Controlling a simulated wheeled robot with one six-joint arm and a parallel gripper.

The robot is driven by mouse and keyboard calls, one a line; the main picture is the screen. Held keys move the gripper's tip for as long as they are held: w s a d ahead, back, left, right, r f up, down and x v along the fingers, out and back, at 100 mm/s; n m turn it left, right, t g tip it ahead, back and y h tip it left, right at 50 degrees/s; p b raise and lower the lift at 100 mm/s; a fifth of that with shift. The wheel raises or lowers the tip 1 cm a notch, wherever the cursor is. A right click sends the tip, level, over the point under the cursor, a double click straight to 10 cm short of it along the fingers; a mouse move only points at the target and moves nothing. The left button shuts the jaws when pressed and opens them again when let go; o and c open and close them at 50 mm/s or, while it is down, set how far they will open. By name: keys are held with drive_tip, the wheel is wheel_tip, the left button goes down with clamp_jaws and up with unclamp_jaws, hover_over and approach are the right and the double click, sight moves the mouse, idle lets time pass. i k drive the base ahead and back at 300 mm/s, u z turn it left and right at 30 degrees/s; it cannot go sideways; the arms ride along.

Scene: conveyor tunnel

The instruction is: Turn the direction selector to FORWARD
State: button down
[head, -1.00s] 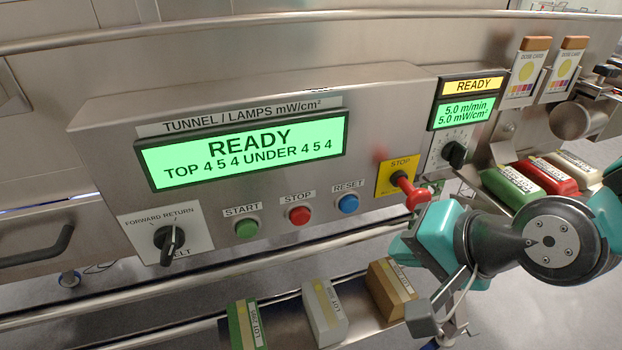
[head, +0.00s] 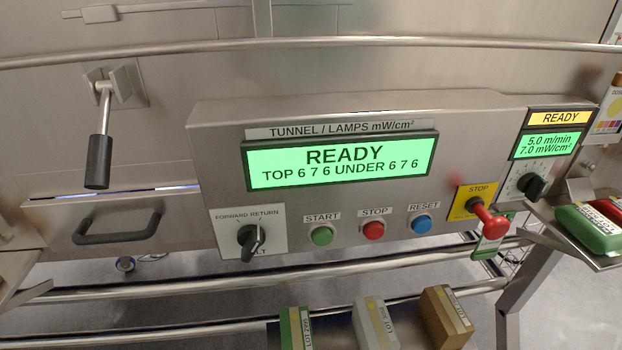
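The direction selector (head: 250,241) is a black knob on a white plate (head: 273,238) at the lower left of the control panel in the head view. The plate reads FORWARD at left and RETURN at right, with a partly covered word below. The knob's grip is slanted, its upper end leaning right toward the RETURN side; its exact setting is hard to tell. My gripper is not in view, and nothing touches the knob.
Right of the selector are green START (head: 321,235), red STOP (head: 373,230) and blue RESET (head: 421,223) buttons. A red STOP handle (head: 487,218) juts out farther right. Rails (head: 390,265) run below. A black-gripped lever (head: 99,160) hangs at upper left.

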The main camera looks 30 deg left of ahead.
sight(250, 236)
drive_tip(key=u, duration=2.7)
drive_tip(key=i, duration=0.35)
drive_tip(key=z, duration=1.9)
